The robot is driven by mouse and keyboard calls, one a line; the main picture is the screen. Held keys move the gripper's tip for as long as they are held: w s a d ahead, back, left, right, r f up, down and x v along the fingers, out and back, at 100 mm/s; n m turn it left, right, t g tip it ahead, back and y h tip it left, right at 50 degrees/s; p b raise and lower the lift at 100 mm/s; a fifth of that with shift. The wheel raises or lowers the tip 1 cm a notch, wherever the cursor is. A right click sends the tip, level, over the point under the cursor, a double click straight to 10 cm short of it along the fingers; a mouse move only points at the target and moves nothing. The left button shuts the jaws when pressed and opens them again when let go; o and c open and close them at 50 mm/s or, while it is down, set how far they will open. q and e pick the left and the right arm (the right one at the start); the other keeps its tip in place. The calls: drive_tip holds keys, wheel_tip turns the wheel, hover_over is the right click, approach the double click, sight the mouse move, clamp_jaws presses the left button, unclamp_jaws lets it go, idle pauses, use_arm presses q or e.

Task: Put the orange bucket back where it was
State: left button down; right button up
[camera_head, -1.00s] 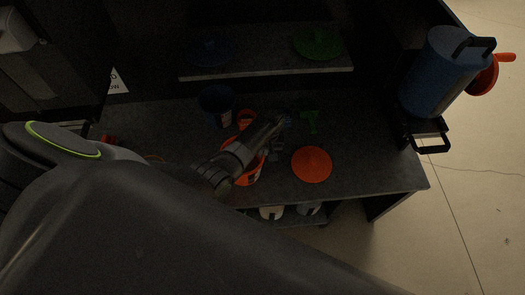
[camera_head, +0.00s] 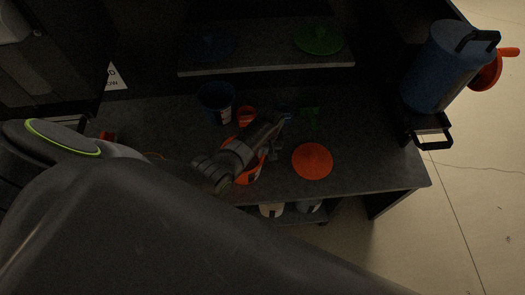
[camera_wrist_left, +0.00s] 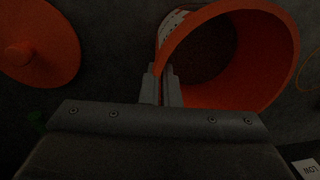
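The orange bucket (camera_head: 254,172) stands on the dark table in the head view, partly hidden by my left arm. In the left wrist view the bucket (camera_wrist_left: 275,50) shows its open mouth, with a white label on its outer wall. My left gripper (camera_wrist_left: 163,70) has its two fingers close together at the bucket's near rim, with the wall seeming to be between them. My right gripper is not in view.
An orange lid (camera_head: 312,161) lies right of the bucket. A shelf (camera_head: 265,70) holds a green lid (camera_head: 319,39). A large blue container (camera_head: 447,70) is at right.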

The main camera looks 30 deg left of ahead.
use_arm(q)
drive_tip(key=c, duration=2.1)
unclamp_jaws()
drive_tip(key=shift+w+f, duration=0.1)
drive_tip(key=o, duration=0.5)
drive_tip(key=shift+o, duration=0.5)
drive_tip(key=shift+s+f, duration=0.1)
drive_tip(key=shift+s, duration=0.1)
drive_tip(key=shift+o, duration=1.1)
drive_tip(key=shift+w+r, duration=0.1)
drive_tip(key=shift+r, duration=0.35)
wheel_tip(320, 180, up, 16)
drive_tip(key=w+d, duration=0.1)
drive_tip(key=d, duration=0.1)
drive_tip(key=shift+r, duration=0.2)
